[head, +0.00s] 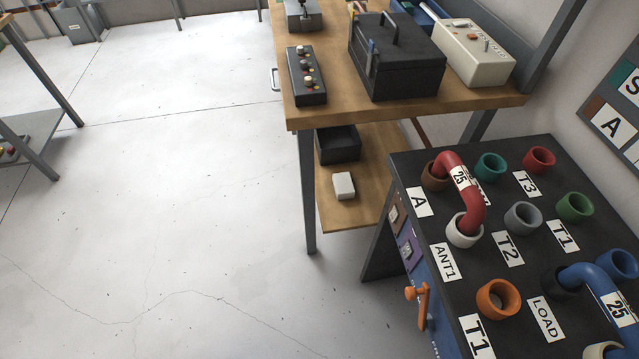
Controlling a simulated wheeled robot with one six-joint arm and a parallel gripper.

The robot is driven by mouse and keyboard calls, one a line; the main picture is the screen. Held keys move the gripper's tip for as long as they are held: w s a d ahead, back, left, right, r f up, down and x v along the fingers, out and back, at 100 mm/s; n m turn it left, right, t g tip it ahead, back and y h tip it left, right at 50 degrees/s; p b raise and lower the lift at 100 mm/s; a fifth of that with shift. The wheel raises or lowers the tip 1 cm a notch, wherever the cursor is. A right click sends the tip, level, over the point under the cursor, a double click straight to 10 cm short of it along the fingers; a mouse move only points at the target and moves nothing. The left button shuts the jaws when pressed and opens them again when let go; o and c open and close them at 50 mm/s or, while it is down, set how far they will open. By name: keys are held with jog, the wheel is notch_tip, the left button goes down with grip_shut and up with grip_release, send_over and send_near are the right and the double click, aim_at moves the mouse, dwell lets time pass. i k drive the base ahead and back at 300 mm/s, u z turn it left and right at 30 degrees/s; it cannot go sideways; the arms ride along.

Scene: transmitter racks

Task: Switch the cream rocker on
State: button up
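No rocker can be made out for certain as the cream one. A cream box (474,53) with small orange and grey controls on its sloped top stands at the back right of the wooden bench. Its controls are too small to tell their type or position. Small brown (396,212) and purple (409,253) plates with fittings sit on the side of the dark patch cabinet, seen at a steep angle. My gripper is not in view.
The dark-topped patch cabinet (497,250) bears coloured sockets, a red U-link (471,190) and a blue one (602,283). An orange handle (420,298) juts from its side. The wooden bench (330,117) holds a black toolbox (405,65) and a black button box (307,77).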

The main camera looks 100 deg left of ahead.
aim_at(393, 214)
jog(key=u, duration=2.35)
